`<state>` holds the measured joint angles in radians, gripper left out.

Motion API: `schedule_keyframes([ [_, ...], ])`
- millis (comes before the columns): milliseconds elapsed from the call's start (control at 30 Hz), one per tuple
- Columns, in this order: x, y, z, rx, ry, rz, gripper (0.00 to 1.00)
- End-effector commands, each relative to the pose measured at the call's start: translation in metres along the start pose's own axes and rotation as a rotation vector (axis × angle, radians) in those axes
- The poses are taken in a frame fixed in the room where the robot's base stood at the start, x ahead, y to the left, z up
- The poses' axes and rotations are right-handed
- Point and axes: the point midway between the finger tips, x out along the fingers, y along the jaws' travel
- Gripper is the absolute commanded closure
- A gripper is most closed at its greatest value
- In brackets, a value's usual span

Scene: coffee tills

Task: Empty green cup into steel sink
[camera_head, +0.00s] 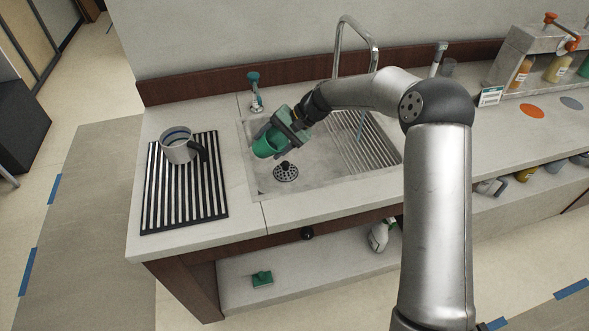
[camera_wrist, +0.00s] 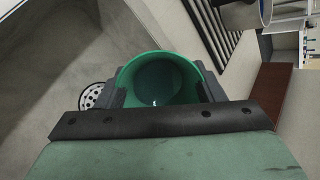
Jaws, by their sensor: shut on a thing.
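The green cup (camera_head: 269,142) is held over the left part of the steel sink (camera_head: 310,178), tilted with its mouth toward the lower left. My gripper (camera_head: 281,130) is shut on the cup. In the wrist view the cup (camera_wrist: 158,80) sits between the two dark fingers of my gripper (camera_wrist: 160,90). Its inside is dark green, with a small pale spot near the bottom. I cannot tell whether liquid is in it. The sink drain (camera_head: 285,171) lies below the cup and also shows in the wrist view (camera_wrist: 91,96). No falling stream is visible.
A grey cup (camera_head: 179,146) stands on the striped drying mat (camera_head: 158,208) left of the sink. A tall tap (camera_head: 339,45) rises behind the sink, and a teal-topped dispenser (camera_head: 254,88) stands at its back left. A ribbed drainer (camera_head: 372,148) fills the sink's right part.

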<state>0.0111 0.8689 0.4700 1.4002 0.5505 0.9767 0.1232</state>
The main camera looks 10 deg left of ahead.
Motion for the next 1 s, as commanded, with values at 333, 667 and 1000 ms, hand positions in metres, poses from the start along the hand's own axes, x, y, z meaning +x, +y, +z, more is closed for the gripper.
schedule_keyframes([
  [333, 0.006, 0.013, -0.003, -0.050, 0.001, -0.123, 0.61],
  [667, 0.005, 0.012, -0.002, -0.079, -0.001, -0.187, 0.61],
  [1000, 0.006, 0.014, -0.003, -0.090, 0.000, -0.213, 0.61],
])
